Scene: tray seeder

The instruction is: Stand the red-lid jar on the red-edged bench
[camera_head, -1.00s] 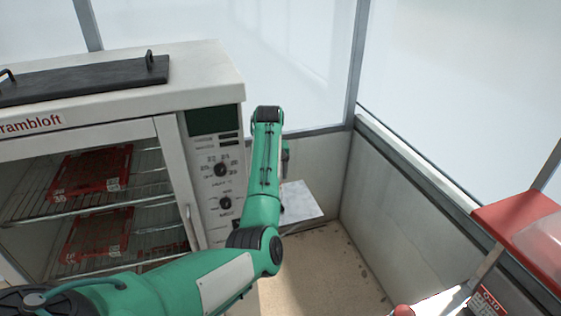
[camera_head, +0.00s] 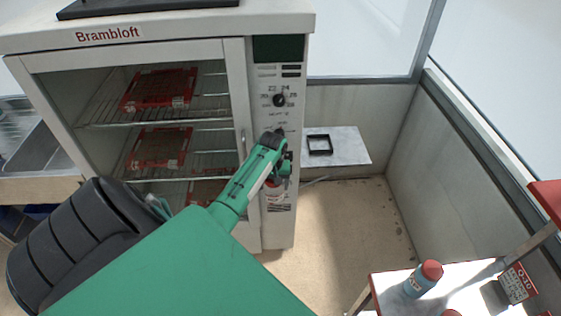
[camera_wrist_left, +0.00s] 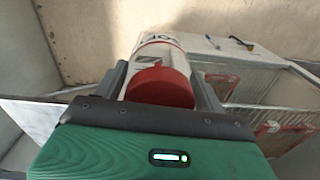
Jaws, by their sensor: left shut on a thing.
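The red-lid jar (camera_wrist_left: 160,86) is a white cylinder with dark lettering and a red lid, shown in the left wrist view. My left gripper (camera_wrist_left: 166,88) is shut on it, one finger on each side, lid toward the camera. In the head view my left gripper (camera_head: 277,172) is in front of the cabinet's control panel, and the jar (camera_head: 276,194) shows partly below it. The red-edged bench (camera_head: 388,281) is at the lower right, its pale top cut off by the frame. The jar is well apart from it. My right gripper is not in view.
A blue bottle with a red cap (camera_head: 424,279) stands on the bench, with another red cap at the bottom edge. A Brambloft cabinet (camera_head: 283,30) with red trays fills the left. A low pale shelf (camera_head: 350,150) bears a black square frame (camera_head: 320,145). Floor between is clear.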

